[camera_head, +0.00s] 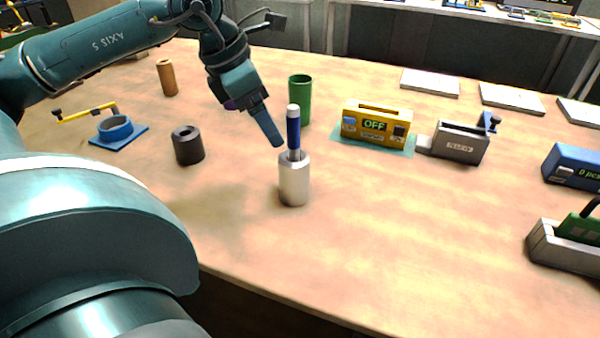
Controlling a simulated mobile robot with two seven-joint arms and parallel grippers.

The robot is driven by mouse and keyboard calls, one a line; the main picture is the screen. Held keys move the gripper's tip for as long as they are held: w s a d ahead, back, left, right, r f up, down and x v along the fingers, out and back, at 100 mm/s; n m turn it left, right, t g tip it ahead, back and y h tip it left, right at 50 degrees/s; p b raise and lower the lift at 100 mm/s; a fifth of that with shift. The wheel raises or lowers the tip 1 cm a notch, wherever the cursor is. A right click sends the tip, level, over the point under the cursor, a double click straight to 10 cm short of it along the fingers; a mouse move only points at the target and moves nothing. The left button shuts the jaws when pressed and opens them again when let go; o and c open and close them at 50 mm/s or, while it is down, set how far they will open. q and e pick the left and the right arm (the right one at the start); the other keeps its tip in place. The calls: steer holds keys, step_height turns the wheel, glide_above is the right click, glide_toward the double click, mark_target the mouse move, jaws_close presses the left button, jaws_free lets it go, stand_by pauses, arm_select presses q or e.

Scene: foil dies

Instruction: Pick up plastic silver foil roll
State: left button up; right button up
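A silver cylinder (294,183), which looks like the silver foil roll, stands upright near the middle of the table. A blue rod with a white top (293,132) stands upright out of its top opening. My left gripper (268,130) comes down from the upper left, and a long blue finger ends just left of the blue rod, above the silver cylinder. The gap between finger and rod is small, and I cannot tell whether they touch. The other finger cannot be made out clearly, so the opening is unclear. My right gripper is not in view.
A green cylinder (299,99) stands behind; a black one (188,145) and a brown one (167,78) stand left. A yellow device reading OFF (376,125) and a grey metal box (459,144) stand right. Front-centre table (400,230) is clear.

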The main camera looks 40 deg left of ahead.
arm_select(q)
glide_above(288, 154)
steer(key=s, duration=0.2)
step_height(288, 154, down, 4)
steer(key=shift+a+p+x, duration=0.15)
steer(key=shift+p+x, duration=0.05)
steer(key=shift+x, duration=0.7)
steer(key=shift+a+p+x, duration=0.2)
steer(key=shift+x, duration=0.7)
steer(key=shift+a+p+x, duration=0.15)
steer(key=shift+p+x, duration=0.05)
steer(key=shift+x, duration=0.7)
steer(key=shift+c, duration=0.6)
steer(key=c, duration=1.4)
